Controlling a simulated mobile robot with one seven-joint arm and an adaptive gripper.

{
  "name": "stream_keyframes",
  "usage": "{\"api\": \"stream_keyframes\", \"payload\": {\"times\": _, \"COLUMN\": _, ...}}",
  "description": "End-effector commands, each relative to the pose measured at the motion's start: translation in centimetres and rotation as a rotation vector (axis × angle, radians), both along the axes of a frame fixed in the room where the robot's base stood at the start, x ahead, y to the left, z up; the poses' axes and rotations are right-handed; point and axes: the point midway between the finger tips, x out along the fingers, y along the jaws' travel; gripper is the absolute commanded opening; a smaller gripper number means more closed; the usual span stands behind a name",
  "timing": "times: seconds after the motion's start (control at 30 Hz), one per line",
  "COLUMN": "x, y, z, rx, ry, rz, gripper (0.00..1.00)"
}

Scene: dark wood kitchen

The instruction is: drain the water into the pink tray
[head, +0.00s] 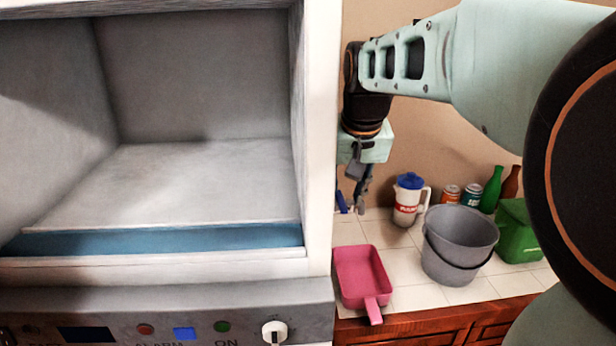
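The pink tray (360,272) lies on the white tiled counter, its handle toward the front edge. It looks like a scoop-shaped pan, and no water shows in it. My gripper (359,206) hangs pointing down above the back of the counter, behind the tray and left of the white jug. Its fingers are small and seen at an angle, so I cannot tell whether they are open or shut. A white jug (406,207) with a blue lid stands upright, apart from the gripper. A grey bucket (458,243) with a black handle stands right of the tray. No water is visible anywhere.
A large white appliance (319,130) with an open cavity fills the left and hides part of the counter. A blue item (341,203) is half hidden behind it. Cans (472,194), a green bottle (491,190), a brown bottle (510,184) and a green container (519,235) stand at the back right.

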Motion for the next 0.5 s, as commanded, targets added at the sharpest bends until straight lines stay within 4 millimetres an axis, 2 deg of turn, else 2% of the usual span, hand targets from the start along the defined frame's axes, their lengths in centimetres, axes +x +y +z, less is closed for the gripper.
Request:
{"api": "stream_keyframes", "payload": {"times": 0.03, "x": -0.1, "y": 0.0, "z": -1.1, "rx": 0.0, "ry": 0.0, "rz": 0.0, "gripper": 0.29}}
{"api": "stream_keyframes", "payload": {"times": 0.13, "x": -0.1, "y": 0.0, "z": -1.9, "rx": 0.0, "ry": 0.0, "rz": 0.0, "gripper": 0.29}}
{"api": "stream_keyframes", "payload": {"times": 0.5, "x": -0.2, "y": 0.0, "z": -2.1, "rx": 0.0, "ry": -0.001, "rz": 0.0, "gripper": 0.29}}
